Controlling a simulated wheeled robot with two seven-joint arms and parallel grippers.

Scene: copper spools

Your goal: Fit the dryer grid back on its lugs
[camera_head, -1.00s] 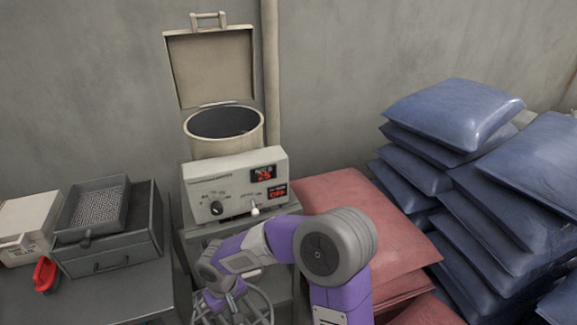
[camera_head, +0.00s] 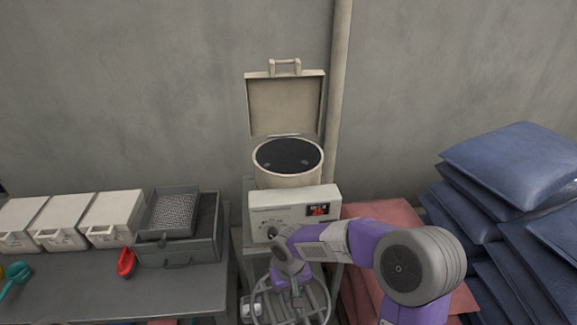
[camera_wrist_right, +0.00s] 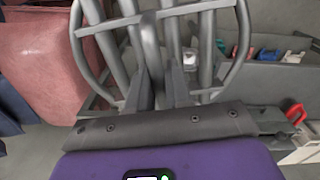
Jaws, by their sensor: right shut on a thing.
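The dryer grid (camera_head: 322,291) is a round grey metal rack of bars inside a ring. It hangs low in front of the dryer, partly hidden behind my right arm. My right gripper (camera_head: 297,297) is shut on it. In the right wrist view, the fingers (camera_wrist_right: 157,88) close on a middle bar of the grid (camera_wrist_right: 206,50). The dryer is a cream drum (camera_head: 290,181) with a dark inside and its square lid (camera_head: 286,107) standing open. Two small light spots, possibly lugs, show inside the drum. My left gripper is not in view.
The cream control box (camera_head: 268,200) with a red display stands in front of the drum. A grey bench (camera_head: 80,290) on the left holds a sieve tray (camera_head: 172,213), white bins (camera_head: 112,213) and a red scoop (camera_head: 125,263). Red sacks (camera_head: 385,214) and blue sacks (camera_head: 520,160) lie right.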

